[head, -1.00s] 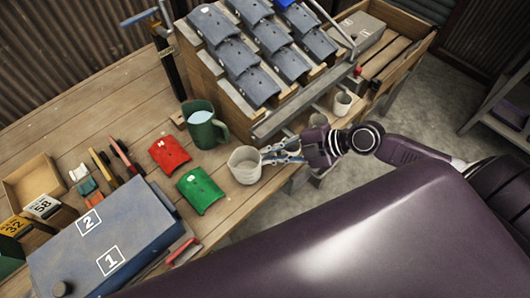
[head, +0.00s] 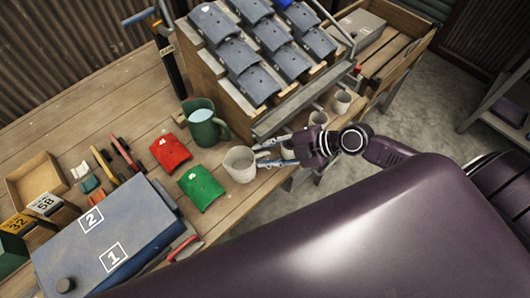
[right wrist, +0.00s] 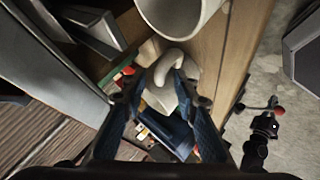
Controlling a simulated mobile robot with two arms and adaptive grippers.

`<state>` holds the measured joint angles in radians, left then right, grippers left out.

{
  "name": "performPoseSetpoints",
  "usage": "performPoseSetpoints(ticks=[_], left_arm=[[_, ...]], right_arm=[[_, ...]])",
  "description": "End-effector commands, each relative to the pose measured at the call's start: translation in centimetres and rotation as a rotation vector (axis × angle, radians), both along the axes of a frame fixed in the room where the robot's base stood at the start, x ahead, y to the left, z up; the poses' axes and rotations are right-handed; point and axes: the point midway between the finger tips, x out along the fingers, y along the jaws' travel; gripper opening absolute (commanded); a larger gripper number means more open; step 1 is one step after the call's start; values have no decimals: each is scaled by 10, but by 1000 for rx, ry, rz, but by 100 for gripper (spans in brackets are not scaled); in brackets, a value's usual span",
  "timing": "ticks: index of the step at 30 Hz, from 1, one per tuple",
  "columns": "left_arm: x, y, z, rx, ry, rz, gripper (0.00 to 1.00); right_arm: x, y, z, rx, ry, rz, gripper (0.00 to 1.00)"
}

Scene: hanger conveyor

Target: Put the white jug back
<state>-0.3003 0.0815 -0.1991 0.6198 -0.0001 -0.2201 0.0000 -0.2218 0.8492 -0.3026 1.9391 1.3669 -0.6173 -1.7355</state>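The white jug (head: 239,167) stands upright on the wooden bench, right of the green plate and near the bench's front edge. In the right wrist view the jug (right wrist: 176,14) is at the top, with its curved handle (right wrist: 188,66) pointing towards my gripper. My right gripper (head: 259,155) is at the jug's right side, with its fingers apart. In the right wrist view the fingers (right wrist: 165,92) lie on both sides of the handle's end; I cannot tell whether they touch it. My left gripper is not in view.
A green jug (head: 205,125) stands behind the white jug. A red plate (head: 170,152) and a green plate (head: 202,187) lie to its left. A rack of grey plates (head: 238,57) rises behind. White cups (head: 342,102) stand at the right. A blue box (head: 108,240) is at the front left.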

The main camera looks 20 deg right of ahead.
Motion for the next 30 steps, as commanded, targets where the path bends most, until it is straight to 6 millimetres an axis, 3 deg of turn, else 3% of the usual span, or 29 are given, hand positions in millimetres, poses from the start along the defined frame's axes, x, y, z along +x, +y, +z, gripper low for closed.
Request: performPoseSetpoints(ticks=[6,18,30], left_arm=[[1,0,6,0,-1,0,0],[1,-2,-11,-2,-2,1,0],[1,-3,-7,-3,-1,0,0]], right_arm=[[0,0,5,0,1,-1,28],[-31,-39,34,-5,3,3,28],[-50,-67,62,2,3,-1,28]])
